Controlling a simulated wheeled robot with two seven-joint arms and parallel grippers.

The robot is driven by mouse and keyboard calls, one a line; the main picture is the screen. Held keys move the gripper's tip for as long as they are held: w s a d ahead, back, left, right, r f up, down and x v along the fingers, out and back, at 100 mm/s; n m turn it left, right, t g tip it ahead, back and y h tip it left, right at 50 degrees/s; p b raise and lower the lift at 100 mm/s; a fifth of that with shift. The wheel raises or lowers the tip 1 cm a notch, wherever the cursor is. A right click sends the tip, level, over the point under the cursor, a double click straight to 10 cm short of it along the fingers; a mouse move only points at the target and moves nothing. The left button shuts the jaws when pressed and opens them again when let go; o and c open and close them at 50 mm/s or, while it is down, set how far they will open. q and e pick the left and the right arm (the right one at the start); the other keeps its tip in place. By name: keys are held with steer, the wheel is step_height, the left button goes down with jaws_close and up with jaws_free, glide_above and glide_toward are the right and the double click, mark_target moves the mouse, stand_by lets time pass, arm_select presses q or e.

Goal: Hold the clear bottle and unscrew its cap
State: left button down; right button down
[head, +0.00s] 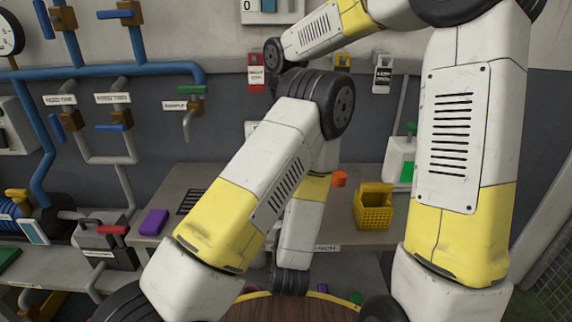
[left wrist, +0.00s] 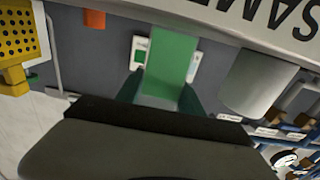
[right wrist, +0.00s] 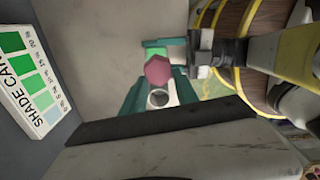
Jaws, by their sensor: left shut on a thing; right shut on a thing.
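The clear bottle (left wrist: 172,60), which looks filled with green, stands between the teal fingers of my left gripper (left wrist: 160,88), which is shut on it. In the right wrist view a green part of the bottle (right wrist: 153,51) shows beside my left gripper. A dark pink six-sided cap (right wrist: 158,70) is at the fingertips of my right gripper (right wrist: 158,84), which is shut on it. The cap overlaps the bottle in that view; I cannot tell whether they touch. Both grippers are hidden behind my arms in the head view.
A grey bench (head: 200,180) holds a yellow basket (head: 373,205) and a purple block (head: 155,221). A round wooden top (head: 285,309) is at the bottom of the head view. A shade card (right wrist: 28,85) is at the left of the right wrist view. Blue pipes (head: 100,70) line the wall.

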steer(key=shift+r, duration=0.4)
arm_select(q)
steer(key=c, duration=0.7)
jaws_free()
steer(key=shift+o, duration=0.2)
